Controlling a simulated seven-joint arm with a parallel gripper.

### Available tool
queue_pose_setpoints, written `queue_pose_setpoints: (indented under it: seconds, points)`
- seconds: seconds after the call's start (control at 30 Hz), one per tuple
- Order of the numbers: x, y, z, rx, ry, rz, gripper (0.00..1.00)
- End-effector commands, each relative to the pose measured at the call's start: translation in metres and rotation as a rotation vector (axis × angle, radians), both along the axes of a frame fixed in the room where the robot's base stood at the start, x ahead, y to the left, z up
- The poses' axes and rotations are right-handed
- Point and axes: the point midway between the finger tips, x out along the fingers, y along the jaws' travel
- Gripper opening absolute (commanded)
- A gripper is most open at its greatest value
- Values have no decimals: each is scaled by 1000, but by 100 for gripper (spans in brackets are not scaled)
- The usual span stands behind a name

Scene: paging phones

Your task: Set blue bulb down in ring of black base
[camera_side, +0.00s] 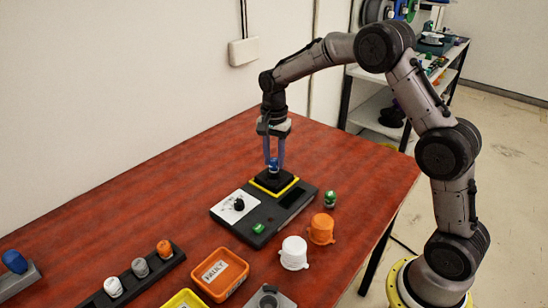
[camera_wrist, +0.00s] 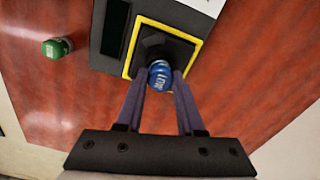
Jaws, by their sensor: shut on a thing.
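The blue bulb (camera_wrist: 160,76) is held between the two fingertips of my gripper (camera_wrist: 160,82), and its label faces the wrist camera. The side view also shows the bulb (camera_side: 273,163) low between the fingers of my gripper (camera_side: 273,160), upright and right over the black base. The black base (camera_side: 274,181) has a stepped raised block inside a yellow square border. In the wrist view the black base (camera_wrist: 180,47) is partly covered by the bulb. I cannot tell whether the bulb's foot touches the ring, as the ring is hidden.
The base is part of a dark panel (camera_side: 262,222) with a white knob plate (camera_side: 237,206). Green bulbs stand beside (camera_side: 330,198) and on the panel (camera_side: 258,228). An orange cup (camera_side: 321,229), a white cup (camera_side: 294,253) and an orange tray (camera_side: 237,262) are in front. Bare red table lies behind.

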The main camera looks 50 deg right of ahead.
Motion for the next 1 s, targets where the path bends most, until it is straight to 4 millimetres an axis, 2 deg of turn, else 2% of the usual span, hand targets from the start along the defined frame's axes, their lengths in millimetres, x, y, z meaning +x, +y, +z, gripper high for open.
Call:
queue_pose_setpoints:
  seconds: [0.67,0.7,0.87,1.0]
  points:
    - [0,0,-4,0,0,0,0]
    - [0,0,-4,0,0,0,41]
    - [0,0,-4,0,0,0,69]
    - [0,0,-4,0,0,0,72]
